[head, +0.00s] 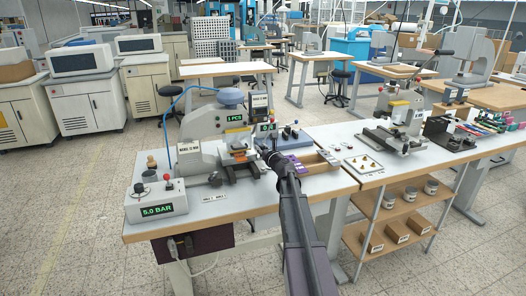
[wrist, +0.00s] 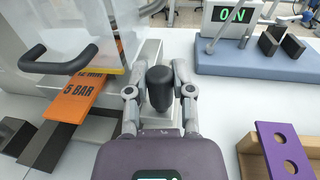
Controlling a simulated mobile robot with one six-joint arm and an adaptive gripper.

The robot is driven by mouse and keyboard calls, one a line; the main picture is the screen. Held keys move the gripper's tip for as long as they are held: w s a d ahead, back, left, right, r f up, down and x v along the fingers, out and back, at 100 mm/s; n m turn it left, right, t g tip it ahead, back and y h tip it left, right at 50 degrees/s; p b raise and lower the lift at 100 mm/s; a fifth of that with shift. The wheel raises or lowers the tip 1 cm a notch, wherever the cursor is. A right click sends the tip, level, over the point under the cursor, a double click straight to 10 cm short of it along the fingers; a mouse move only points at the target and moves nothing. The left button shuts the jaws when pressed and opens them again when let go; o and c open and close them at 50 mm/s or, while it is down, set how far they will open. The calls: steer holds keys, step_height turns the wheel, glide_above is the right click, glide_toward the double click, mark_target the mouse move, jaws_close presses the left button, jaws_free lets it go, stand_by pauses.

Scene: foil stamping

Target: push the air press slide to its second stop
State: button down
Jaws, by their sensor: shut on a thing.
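The air press (head: 205,125) stands on the grey bench, with a blue-grey dome on top and a clear guard in front. I take the knob to be the slide's handle. In the head view my arm hides the knob and most of the slide.
A black guard handle (wrist: 58,62) juts out left of the knob. A wooden tray (head: 322,163) with a purple holed plate (wrist: 286,152) lies to the right. A control box (head: 157,203) reads 5.0 BAR.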

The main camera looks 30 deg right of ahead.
steer(key=shift+w+d, duration=0.15)
steer(key=shift+w, duration=0.45)
steer(key=shift+r, duration=0.1)
steer(key=shift+c, duration=2.4)
jaws_free()
steer(key=shift+w, duration=0.1)
steer(key=shift+s, duration=0.2)
